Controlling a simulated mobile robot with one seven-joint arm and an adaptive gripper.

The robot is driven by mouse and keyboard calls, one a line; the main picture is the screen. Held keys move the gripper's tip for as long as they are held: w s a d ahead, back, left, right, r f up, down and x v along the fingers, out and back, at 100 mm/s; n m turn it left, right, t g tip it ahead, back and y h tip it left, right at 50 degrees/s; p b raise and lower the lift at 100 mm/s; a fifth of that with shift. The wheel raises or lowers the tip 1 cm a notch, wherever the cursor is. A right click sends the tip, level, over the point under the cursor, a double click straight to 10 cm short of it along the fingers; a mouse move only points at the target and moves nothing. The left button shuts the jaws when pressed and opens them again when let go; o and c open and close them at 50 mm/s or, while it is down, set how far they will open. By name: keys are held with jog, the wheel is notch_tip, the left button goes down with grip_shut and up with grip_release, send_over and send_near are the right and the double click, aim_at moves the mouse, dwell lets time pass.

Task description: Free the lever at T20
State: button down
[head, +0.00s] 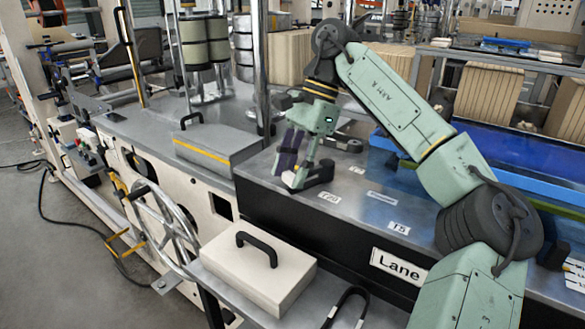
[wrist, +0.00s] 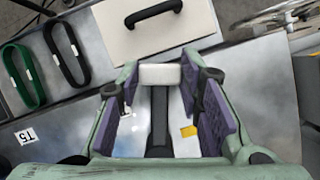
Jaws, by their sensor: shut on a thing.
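The lever is a dark bar with a white block at its end, seen between my fingers in the wrist view (wrist: 160,112). In the head view its dark base (head: 319,174) sits on the grey bench top beside the T20 label (head: 329,197). My gripper (head: 293,175) points down there; it also shows in the wrist view (wrist: 160,82). Its purple-padded fingers stand on either side of the white block and are shut on it. A small yellow mark (wrist: 188,131) shows beside the bar. In the head view my fingers hide part of the lever.
A cream box with a black handle (head: 258,272) stands on the lower shelf in front. A grey lidded box (head: 215,143) is to the left. Another dark fitting (head: 343,143) stands just behind. A T5 label (head: 398,228) marks the bench nearer me. A handwheel (head: 165,228) projects at left.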

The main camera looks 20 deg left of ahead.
jog(key=c, duration=1.1)
grip_release()
jog(key=shift+r, duration=0.1)
jog(key=shift+v, duration=3.7)
